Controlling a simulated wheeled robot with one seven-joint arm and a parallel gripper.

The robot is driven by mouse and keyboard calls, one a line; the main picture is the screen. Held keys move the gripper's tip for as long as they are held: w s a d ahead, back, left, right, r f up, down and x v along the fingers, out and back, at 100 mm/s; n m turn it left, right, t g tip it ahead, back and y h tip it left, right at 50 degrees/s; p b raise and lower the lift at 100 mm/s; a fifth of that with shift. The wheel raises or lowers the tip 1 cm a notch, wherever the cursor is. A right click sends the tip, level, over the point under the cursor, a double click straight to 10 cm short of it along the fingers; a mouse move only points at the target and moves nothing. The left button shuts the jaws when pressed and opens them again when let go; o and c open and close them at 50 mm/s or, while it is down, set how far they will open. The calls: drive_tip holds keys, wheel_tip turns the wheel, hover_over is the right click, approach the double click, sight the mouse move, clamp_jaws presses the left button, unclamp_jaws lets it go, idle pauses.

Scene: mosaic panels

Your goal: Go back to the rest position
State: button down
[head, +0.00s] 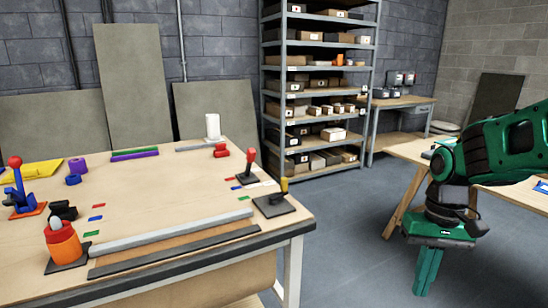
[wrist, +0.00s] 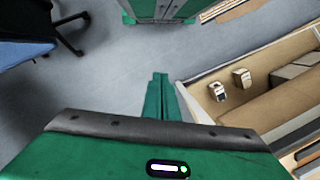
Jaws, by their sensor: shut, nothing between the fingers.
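My gripper (head: 428,270) is at the right of the head view, with its green fingers together and pointing down. It hangs over the open floor to the right of the workbench (head: 280,222), apart from it. In the wrist view my gripper (wrist: 158,82) shows its green fingers closed, with nothing between them and grey floor around them.
The workbench holds a red-topped lever (head: 248,166), an orange and red item (head: 62,243), a blue lever base (head: 20,197) and small coloured strips. A shelf rack (head: 318,88) with boxes stands behind. A wooden table (head: 405,150) is behind my arm. Floor between is clear.

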drive_tip(key=s+d+m, duration=0.2)
drive_tip(key=s+d, duration=0.3)
drive_tip(key=s, duration=0.2)
drive_tip(key=s+d+m+t, duration=0.1)
drive_tip(key=s+d+m, duration=0.1)
drive_tip(key=s+d, duration=0.3)
drive_tip(key=s, duration=0.2)
drive_tip(key=shift+s+r+m+t+h, duration=0.3)
drive_tip(key=shift+s+h, duration=0.1)
drive_tip(key=shift+w+f, duration=0.25)
drive_tip(key=shift+w, duration=0.4)
